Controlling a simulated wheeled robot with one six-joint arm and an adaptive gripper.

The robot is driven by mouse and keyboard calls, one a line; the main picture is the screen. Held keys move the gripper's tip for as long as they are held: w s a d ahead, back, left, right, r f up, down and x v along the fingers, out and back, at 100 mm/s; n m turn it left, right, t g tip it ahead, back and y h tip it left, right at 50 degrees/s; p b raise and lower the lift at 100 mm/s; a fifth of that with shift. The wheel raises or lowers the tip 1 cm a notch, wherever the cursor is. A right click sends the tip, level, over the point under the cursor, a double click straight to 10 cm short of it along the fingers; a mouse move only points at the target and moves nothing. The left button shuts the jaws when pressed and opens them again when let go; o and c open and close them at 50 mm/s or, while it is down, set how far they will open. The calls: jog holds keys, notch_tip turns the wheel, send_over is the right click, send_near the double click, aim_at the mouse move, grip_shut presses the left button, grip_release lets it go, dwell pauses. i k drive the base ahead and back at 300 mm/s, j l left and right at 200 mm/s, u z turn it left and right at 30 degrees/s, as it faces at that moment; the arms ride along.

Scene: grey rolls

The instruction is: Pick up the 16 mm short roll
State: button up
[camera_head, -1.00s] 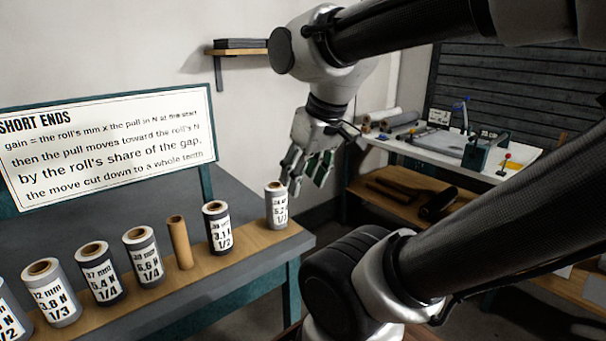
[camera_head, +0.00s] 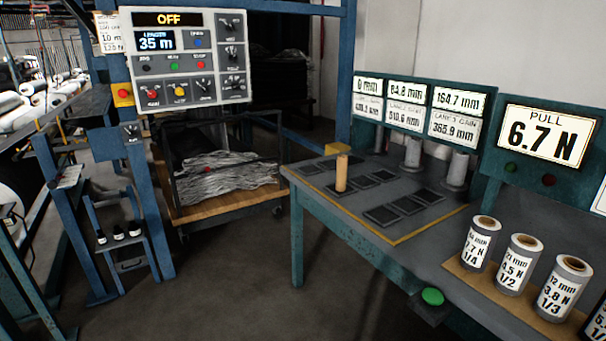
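Several short grey rolls with white labels stand upright on a wooden strip at the right. The leftmost roll (camera_head: 480,243) has a blurred mm line above what looks like 7 N and 1/4. The second roll (camera_head: 519,264) shows 1/2, its mm figure unclear. The third roll (camera_head: 564,288) seems to read 12 mm, 3.8 N, 1/3. Another roll (camera_head: 598,325) is cut by the right edge. I cannot tell which, if any, of these is the 16 mm roll. My gripper is not in view.
A bare tan core (camera_head: 341,173) stands on the grey bench among dark square pads (camera_head: 382,215). A PULL display (camera_head: 546,133) reads 6.7 N. A green button (camera_head: 432,296) sits at the bench's front. A control panel (camera_head: 188,57) reads OFF, 35 m. Floor ahead is clear.

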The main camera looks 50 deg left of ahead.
aim_at(342, 159)
jog(key=u, duration=1.55)
jog(key=i+j, duration=0.45)
jog(key=i, duration=0.25)
jog(key=i+j+z, duration=0.1)
jog(key=i+j, duration=0.35)
jog(key=i, duration=0.25)
jog(key=i+j, duration=0.55)
jog(key=i+l+z, duration=0.05)
jog(key=i, duration=0.1)
